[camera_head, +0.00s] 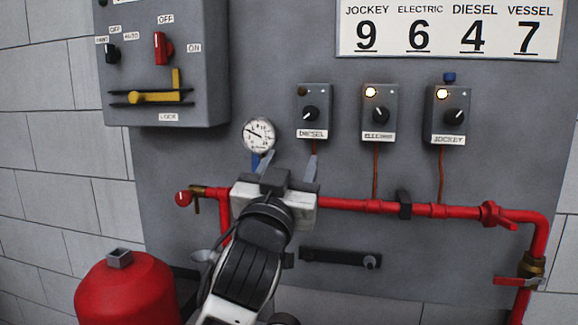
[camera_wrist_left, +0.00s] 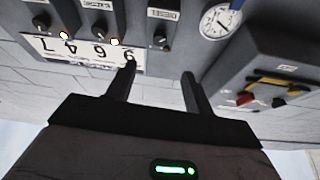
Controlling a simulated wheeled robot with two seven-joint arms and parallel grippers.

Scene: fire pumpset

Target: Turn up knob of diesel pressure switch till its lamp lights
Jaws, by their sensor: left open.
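The diesel pressure switch (camera_head: 313,130) is a grey box on the panel with a dark lamp (camera_head: 302,91) and a black knob (camera_head: 311,114). Its label reads DIESEL. My left gripper (camera_head: 287,165) is open and empty, below and a little left of this box, apart from the knob. The left wrist view is upside down; there the diesel knob (camera_wrist_left: 160,38) shows beyond the gap between the two open fingers (camera_wrist_left: 159,76). My right gripper is not in view.
The electric switch (camera_head: 380,105) and jockey switch (camera_head: 447,108) to the right have lit lamps. A pressure gauge (camera_head: 258,135) is close behind the left fingers. A red pipe (camera_head: 345,204) runs below. A control box (camera_head: 165,60) stands out at left.

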